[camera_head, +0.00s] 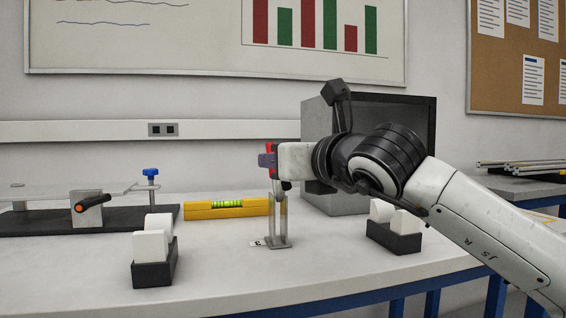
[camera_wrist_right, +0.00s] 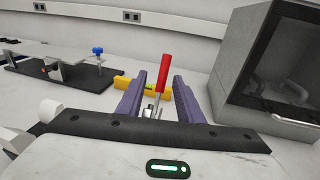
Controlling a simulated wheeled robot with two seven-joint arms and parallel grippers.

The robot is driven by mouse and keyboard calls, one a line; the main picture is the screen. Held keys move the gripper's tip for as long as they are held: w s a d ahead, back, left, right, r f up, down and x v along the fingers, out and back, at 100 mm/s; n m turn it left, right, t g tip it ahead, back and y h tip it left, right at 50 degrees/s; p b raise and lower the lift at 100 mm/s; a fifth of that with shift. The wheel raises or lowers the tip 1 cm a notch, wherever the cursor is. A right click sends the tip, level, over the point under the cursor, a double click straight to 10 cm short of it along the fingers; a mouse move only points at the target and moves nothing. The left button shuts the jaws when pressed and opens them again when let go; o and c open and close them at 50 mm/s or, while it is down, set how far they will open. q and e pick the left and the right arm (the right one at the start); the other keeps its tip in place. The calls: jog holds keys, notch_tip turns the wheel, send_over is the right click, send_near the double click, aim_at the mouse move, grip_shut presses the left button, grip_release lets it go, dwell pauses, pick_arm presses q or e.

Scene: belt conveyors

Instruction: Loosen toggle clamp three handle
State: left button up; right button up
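The toggle clamp (camera_head: 277,225) stands upright on the bench, with a small numbered card (camera_head: 257,243) at its foot; the digit is hard to read. Its red handle (camera_wrist_right: 163,75) points up and is partly hidden by my gripper in the head view. My right gripper (camera_head: 268,160) is at the handle's height, at the top of the clamp. In the right wrist view its two purple fingers (camera_wrist_right: 159,82) are apart, with the handle between them and a gap showing on each side. My left gripper is not in view.
A yellow spirit level (camera_head: 222,209) lies behind the clamp. A grey box-shaped machine (camera_head: 425,110) stands behind my right arm. Black holders with white blocks stand at left (camera_head: 154,274) and right (camera_head: 395,240). A fixture with a blue knob (camera_head: 150,173) is at far left. The front middle bench is clear.

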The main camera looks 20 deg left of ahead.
jog(key=f+v, duration=0.1)
jog(key=v, duration=0.9)
jog(key=shift+d+r, duration=0.15)
jog(key=shift+r, duration=0.3)
jog(key=shift+s, duration=0.15)
